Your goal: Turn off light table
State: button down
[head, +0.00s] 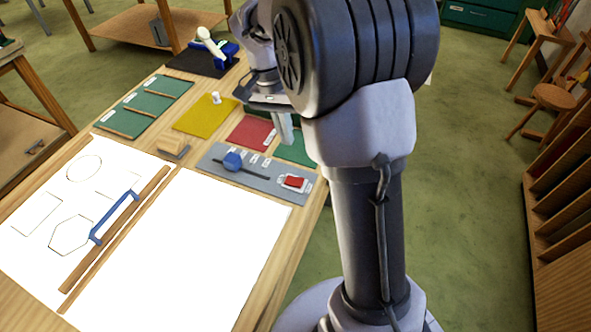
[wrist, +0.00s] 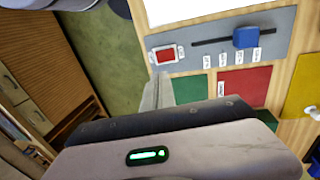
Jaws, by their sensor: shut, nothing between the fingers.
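The light table (head: 190,250) is a bright white surface that looks lit; a corner of it shows in the wrist view (wrist: 195,8). A grey control strip (head: 215,163) runs along its far edge. It carries a red switch (head: 294,182) in a white frame at the right end and a blue slider knob (head: 232,161) on a dark slot. The switch also shows in the wrist view (wrist: 165,54). My gripper (head: 284,138) is shut and empty. Its fingertips (wrist: 158,78) appear close to the switch, apart from it; their exact height is unclear.
Red (head: 251,133), yellow (head: 206,115) and green (head: 147,107) mats lie beyond the strip. A wooden bar (head: 112,240) and a blue handle-like piece (head: 115,216) lie on the white surface. A blue stand (head: 222,55) is at the back. A wooden rack (head: 560,220) stands right.

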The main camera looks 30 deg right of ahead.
aim_at(294, 184)
jog(key=f+b, duration=0.2)
jog(key=f, duration=0.2)
jog(key=s+d+f+b, duration=0.1)
jog(key=f+b, duration=0.1)
jog(key=f, duration=0.3)
jog(key=s+f+b, duration=0.1)
jog(key=f+b, duration=0.2)
jog(key=f, duration=0.1)
jog(key=shift+d+f, duration=0.2)
jog(key=shift+d, duration=0.05)
jog(key=shift+f, duration=0.2)
jog(key=shift+s+d+f, duration=0.15)
jog(key=shift+s+f, duration=0.1)
jog(key=shift+s, duration=0.05)
jog(key=shift+w, duration=0.15)
jog(key=shift+w+a+p, duration=0.3)
jog(key=shift+w+a, duration=0.25)
jog(key=shift+a, duration=0.05)
jog(key=shift+r, duration=0.1)
